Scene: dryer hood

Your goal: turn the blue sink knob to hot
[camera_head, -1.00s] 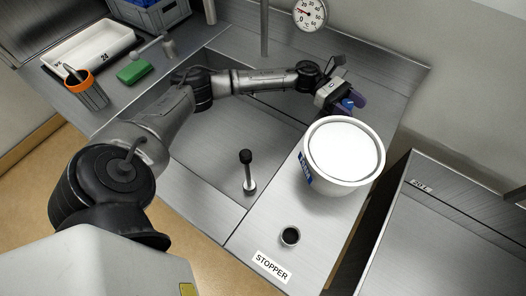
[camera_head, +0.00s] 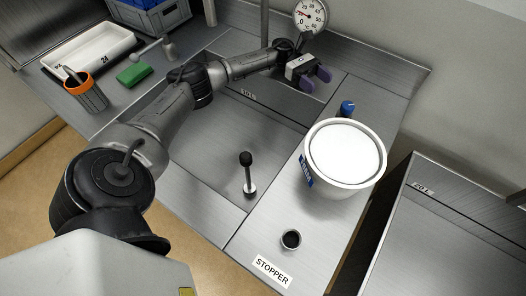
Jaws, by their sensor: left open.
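The blue sink knob (camera_head: 347,107) stands on the steel counter just behind the white bucket. It is small, and I cannot tell which setting it points to. My left gripper (camera_head: 320,80) is open and empty. Its purple fingertips are apart from the knob, to its upper left, near the sink's back right corner. My left arm reaches across the sink basin (camera_head: 225,145). My right gripper is not in view.
A white lidded bucket (camera_head: 345,160) stands close in front of the knob. A black-topped lever (camera_head: 247,172) rises in the sink. A dial gauge (camera_head: 309,14) is at the back. A stopper hole (camera_head: 290,239), green sponge (camera_head: 134,74), white tray (camera_head: 88,50) and orange-rimmed cup (camera_head: 86,92) are farther off.

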